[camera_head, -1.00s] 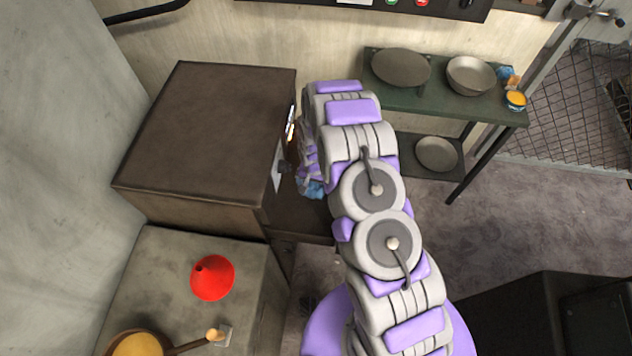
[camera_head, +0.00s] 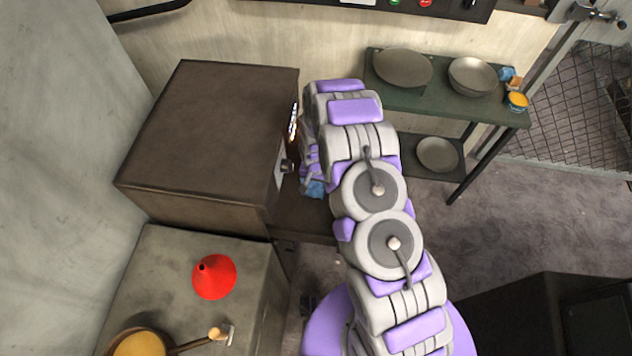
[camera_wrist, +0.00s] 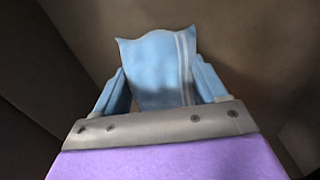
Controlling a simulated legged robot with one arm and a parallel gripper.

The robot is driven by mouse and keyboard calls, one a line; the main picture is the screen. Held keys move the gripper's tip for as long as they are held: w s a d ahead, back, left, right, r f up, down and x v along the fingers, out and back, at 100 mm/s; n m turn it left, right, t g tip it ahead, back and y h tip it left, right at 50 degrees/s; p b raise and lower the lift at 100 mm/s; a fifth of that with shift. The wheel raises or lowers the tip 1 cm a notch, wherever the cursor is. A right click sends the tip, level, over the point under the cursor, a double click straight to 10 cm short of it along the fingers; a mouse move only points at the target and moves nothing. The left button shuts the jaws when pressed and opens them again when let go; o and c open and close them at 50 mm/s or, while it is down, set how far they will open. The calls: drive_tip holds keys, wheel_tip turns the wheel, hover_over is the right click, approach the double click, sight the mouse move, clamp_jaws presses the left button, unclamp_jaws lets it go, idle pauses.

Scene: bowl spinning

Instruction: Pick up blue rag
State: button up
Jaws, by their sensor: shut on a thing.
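The blue rag (camera_wrist: 158,62) is light blue with pale stripes near its right side. In the wrist view it stands up between the two fingers of my gripper (camera_wrist: 162,90), which is shut on it. In the head view a small patch of the rag (camera_head: 314,189) shows below my gripper (camera_head: 308,177), by the front of the brown box-shaped unit. My arm hides most of the gripper and rag there. I cannot tell whether the rag touches the surface below.
The brown unit (camera_head: 210,125) stands close left of my gripper, over a dark ledge (camera_head: 300,222). A green table (camera_head: 435,102) with pans (camera_head: 402,68) is at the back right. A red funnel (camera_head: 214,277) and a pan of yellow food (camera_head: 138,345) sit on the front left counter.

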wheel_tip(320, 180, up, 10)
drive_tip(key=shift+d+p, duration=0.1)
drive_tip(key=shift+p, duration=0.5)
